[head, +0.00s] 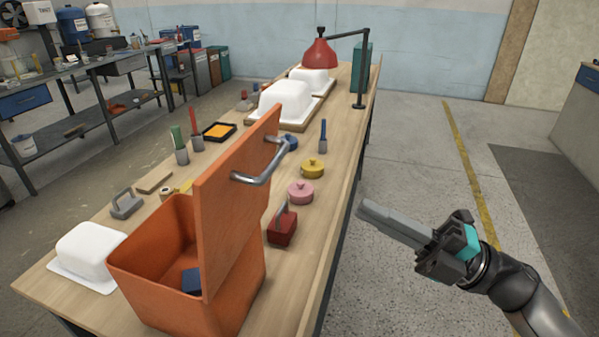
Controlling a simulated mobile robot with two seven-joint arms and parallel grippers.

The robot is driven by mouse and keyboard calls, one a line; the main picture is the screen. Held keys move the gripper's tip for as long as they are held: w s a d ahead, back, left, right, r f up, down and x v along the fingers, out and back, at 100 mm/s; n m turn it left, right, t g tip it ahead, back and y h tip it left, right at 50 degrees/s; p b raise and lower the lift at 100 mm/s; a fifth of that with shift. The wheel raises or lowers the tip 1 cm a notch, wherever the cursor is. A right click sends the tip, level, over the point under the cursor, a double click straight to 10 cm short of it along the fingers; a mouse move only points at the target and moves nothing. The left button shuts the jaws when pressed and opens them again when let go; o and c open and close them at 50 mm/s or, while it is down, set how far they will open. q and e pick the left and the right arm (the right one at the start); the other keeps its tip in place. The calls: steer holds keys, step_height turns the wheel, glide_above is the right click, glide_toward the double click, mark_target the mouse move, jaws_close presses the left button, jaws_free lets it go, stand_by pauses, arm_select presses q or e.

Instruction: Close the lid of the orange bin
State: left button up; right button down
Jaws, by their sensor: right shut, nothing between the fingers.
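The orange bin (175,290) stands on the near end of the wooden workbench, with its mouth open. Its orange lid (230,205) stands upright at the bin's right side. A metal bar handle (265,165) is on the lid's right face. A dark blue object (192,281) lies inside the bin. My right gripper (362,208) is shut and empty, to the right of the bench and apart from the lid and its handle. My left gripper is not in view.
A white shell (90,250) sits left of the bin. A red block with a handle (282,227), a pink pot (300,192) and a yellow pot (312,168) stand right of the lid. A red lamp (320,54) is at the far end. The floor right of the bench is clear.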

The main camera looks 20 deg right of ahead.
steer(key=p+x, duration=0.2)
steer(key=x, duration=0.9)
steer(key=shift+a, duration=0.15)
steer(key=shift+w, duration=0.1)
steer(key=shift+r, duration=0.1)
